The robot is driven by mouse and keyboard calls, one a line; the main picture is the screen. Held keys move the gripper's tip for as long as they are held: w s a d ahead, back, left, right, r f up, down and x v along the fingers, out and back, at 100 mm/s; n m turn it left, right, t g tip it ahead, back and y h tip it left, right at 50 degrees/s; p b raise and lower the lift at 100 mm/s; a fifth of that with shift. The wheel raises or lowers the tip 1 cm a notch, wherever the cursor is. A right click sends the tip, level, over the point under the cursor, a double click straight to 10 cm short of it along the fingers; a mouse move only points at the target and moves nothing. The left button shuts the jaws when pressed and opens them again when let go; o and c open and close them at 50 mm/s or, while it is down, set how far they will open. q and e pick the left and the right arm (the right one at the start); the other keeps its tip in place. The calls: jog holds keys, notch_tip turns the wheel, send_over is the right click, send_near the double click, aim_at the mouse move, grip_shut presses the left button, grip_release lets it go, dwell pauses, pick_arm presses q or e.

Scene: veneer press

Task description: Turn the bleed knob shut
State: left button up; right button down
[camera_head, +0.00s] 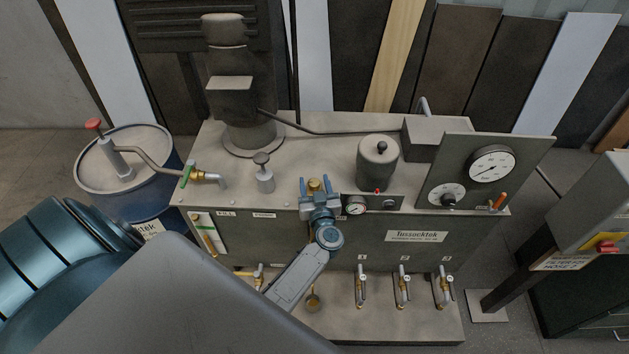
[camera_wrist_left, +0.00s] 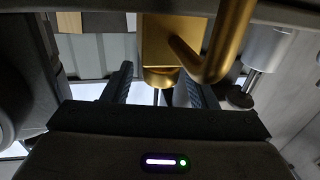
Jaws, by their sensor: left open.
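A small brass knob (camera_head: 316,184), which I take for the bleed knob, stands at the front edge of the tank top. My left gripper (camera_head: 317,187) is open, its two blue fingers on either side of the brass. In the left wrist view a brass block (camera_wrist_left: 160,35) with a bent brass spout (camera_wrist_left: 215,50) fills the upper middle. A round brass part (camera_wrist_left: 160,76) shows below it, between the dark fingers of the left gripper (camera_wrist_left: 156,88). I cannot tell whether the fingers touch it. My right gripper is not in view.
A small gauge panel (camera_head: 374,204) stands close right of the gripper, with a grey cylinder (camera_head: 377,165) behind it. A grey plunger (camera_head: 263,175) and a green-handled tap (camera_head: 188,176) are to the left. Several valves (camera_head: 403,288) line the lower front.

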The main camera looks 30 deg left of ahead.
pick_arm(q)
jog(key=shift+w+a, duration=0.3)
jog(key=shift+w, duration=0.05)
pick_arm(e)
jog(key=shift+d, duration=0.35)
pick_arm(q)
jog(key=shift+c, duration=0.4)
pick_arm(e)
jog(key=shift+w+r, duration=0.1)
